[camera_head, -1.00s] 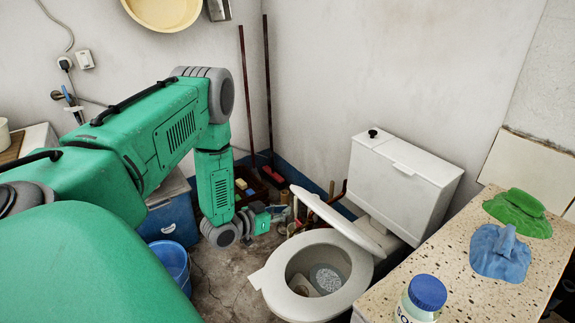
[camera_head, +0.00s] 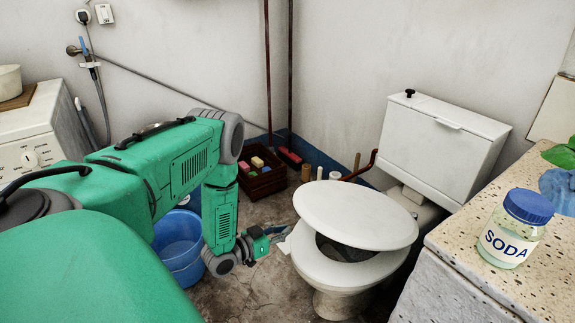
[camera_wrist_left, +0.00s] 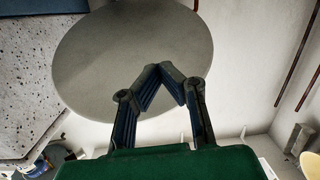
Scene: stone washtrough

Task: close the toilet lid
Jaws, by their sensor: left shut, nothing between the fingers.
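The white toilet lid (camera_head: 356,214) is tilted low over the toilet bowl (camera_head: 345,270), nearly down. A dark gap shows between the lid and the seat on the near side. In the left wrist view the lid (camera_wrist_left: 110,60) is a large grey-white disc filling the middle. My left gripper (camera_head: 284,238) is beside the lid's left edge in the head view. In the wrist view the left gripper's fingertips (camera_wrist_left: 172,72) are together with nothing between them, in front of the lid. Whether they touch it I cannot tell. My right gripper is not in view.
The white cistern (camera_head: 440,145) stands behind the bowl. A speckled stone counter (camera_head: 500,285) with a soda jar (camera_head: 515,230) is at the right. A blue bucket (camera_head: 180,250) and a crate of soaps (camera_head: 262,180) are at the left and back.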

